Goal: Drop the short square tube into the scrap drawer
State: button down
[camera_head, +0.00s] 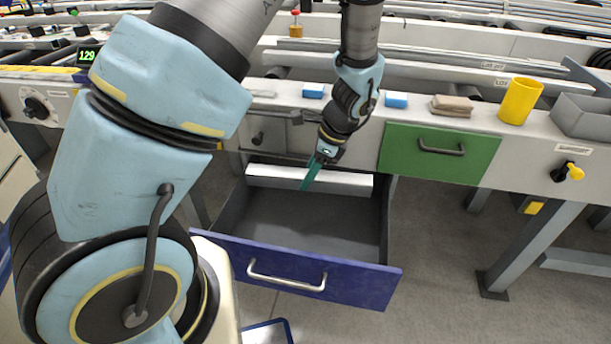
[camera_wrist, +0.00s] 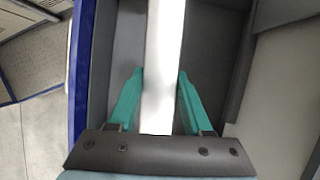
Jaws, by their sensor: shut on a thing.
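My gripper (camera_head: 309,180) has teal fingers that point down over the open drawer. It is shut on a white square tube (camera_head: 345,183), which lies crosswise near the drawer's back end. In the wrist view the tube (camera_wrist: 163,55) runs between the two fingers (camera_wrist: 160,92), with one finger on each side. The open drawer (camera_head: 310,268) has a blue front with a silver handle and a grey inside that looks empty. Its blue front edge (camera_wrist: 82,60) shows at left in the wrist view. I cannot tell the tube's exact height above the drawer floor.
A closed green drawer (camera_head: 440,153) is to the right, and a grey drawer front (camera_head: 262,135) is to the left. On the ledge are blue blocks (camera_head: 396,100), tan pieces (camera_head: 452,106), a yellow cup (camera_head: 519,101) and a grey bin (camera_head: 585,115). Table legs stand at right.

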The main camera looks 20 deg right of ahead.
aim_at(320, 174)
notch_tip(320, 174, down, 6)
jog(key=b, duration=0.5)
jog(key=shift+c, duration=1.2)
grip_release()
jog(key=v, duration=1)
jog(key=shift+s+d+r, duration=0.15)
jog(key=shift+d+r, duration=0.05)
jog(key=shift+r, duration=0.15)
